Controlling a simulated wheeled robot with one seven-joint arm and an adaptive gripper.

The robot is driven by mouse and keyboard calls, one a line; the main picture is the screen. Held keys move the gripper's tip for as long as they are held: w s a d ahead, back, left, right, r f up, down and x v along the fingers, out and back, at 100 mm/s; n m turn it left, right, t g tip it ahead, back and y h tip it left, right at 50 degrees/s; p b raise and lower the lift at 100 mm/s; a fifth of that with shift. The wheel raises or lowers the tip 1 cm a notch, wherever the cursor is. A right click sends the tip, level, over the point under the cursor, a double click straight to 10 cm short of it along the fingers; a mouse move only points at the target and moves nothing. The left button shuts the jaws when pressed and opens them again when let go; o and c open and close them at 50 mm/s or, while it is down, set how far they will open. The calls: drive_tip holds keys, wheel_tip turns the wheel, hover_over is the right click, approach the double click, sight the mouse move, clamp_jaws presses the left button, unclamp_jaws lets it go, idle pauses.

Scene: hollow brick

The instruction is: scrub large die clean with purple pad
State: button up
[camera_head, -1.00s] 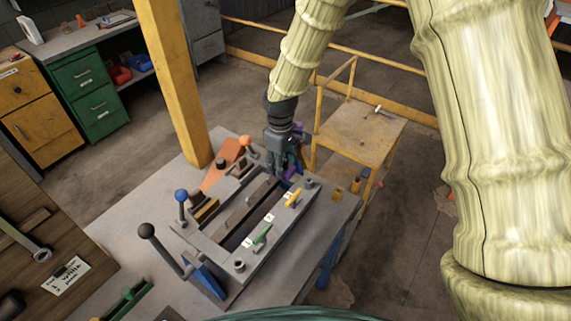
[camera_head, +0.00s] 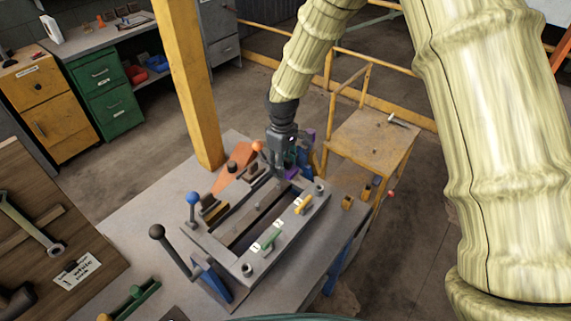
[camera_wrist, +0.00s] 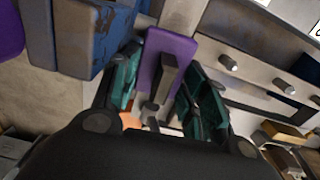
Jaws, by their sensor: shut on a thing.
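My gripper (camera_head: 280,170) is at the far end of a grey slotted metal frame (camera_head: 225,252) on the bench. In the wrist view its teal fingers (camera_wrist: 163,95) flank a purple pad (camera_wrist: 168,55) with a grey bar below it, and they are shut on this pad piece. The purple pad also shows beside the fingers in the head view (camera_head: 291,174). The pad is close to the frame, but I cannot tell whether it touches it. I cannot single out the large die with certainty; the gripper hides part of the frame's far end.
A black-knobbed lever (camera_head: 157,232), a blue-knobbed lever (camera_head: 193,198) and an orange-knobbed lever (camera_head: 257,146) rise around the frame. A yellow post (camera_head: 186,80) stands behind the bench. A yellow-framed stand (camera_head: 372,140) is at the right.

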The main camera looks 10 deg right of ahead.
sight(291, 170)
drive_tip(key=shift+s+d+f, duration=0.15)
drive_tip(key=shift+s+d, duration=0.35)
drive_tip(key=shift+s, duration=0.1)
drive_tip(key=shift+s+d+r+p, duration=0.2)
drive_tip(key=shift+s+d+p, duration=0.15)
drive_tip(key=shift+s+d, duration=0.25)
drive_tip(key=shift+s+d+p, duration=0.5)
drive_tip(key=shift+s+d, duration=1.1)
drive_tip(key=shift+d, duration=0.15)
drive_tip(key=shift+s+d+f, duration=0.1)
drive_tip(key=shift+s+d, duration=0.05)
